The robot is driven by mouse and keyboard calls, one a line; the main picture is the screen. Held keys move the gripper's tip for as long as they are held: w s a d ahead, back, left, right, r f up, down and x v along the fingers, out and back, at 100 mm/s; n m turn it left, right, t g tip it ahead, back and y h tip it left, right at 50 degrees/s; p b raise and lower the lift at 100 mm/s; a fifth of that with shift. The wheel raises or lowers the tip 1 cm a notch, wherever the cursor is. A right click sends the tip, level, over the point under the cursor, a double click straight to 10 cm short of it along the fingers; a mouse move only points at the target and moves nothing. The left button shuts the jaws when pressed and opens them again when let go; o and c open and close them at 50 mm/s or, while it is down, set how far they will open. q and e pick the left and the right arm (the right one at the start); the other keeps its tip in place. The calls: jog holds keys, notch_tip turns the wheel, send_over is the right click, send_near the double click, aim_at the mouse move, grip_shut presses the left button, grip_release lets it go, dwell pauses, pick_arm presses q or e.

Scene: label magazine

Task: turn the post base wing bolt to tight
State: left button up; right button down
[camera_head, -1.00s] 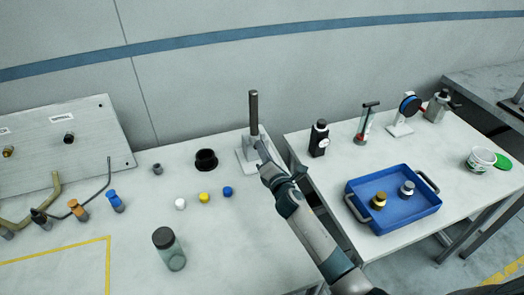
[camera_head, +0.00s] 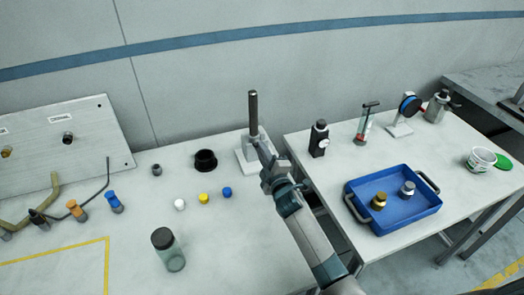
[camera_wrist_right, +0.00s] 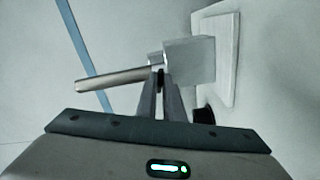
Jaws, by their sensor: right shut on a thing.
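The post (camera_head: 253,112) is a dark upright rod in a grey holder on a pale base plate (camera_head: 243,163), at the back right of the near table. My right gripper (camera_head: 261,146) is at the front of the post base. In the right wrist view, its fingers (camera_wrist_right: 161,86) are closed together on the wing bolt (camera_wrist_right: 160,75), a small dark piece mostly hidden between the tips. The grey base block (camera_wrist_right: 190,60) and the rod (camera_wrist_right: 112,78) lie just beyond the fingertips. The bolt itself cannot be made out in the head view. My left gripper is not in view.
A black ring-shaped cup (camera_head: 205,160) and blue, yellow and white caps stand left of the post. The right table holds a black bottle (camera_head: 319,139) and a blue tray (camera_head: 400,220). A gap separates the tables.

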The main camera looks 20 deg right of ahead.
jog(key=m, duration=0.4)
jog(key=m+p, duration=0.1)
jog(key=m, duration=0.9)
jog(key=shift+a+f, duration=0.2)
jog(key=shift+f, duration=0.05)
jog(key=c, duration=1.9)
grip_release()
jog(key=shift+o, duration=0.2)
jog(key=shift+s, duration=0.2)
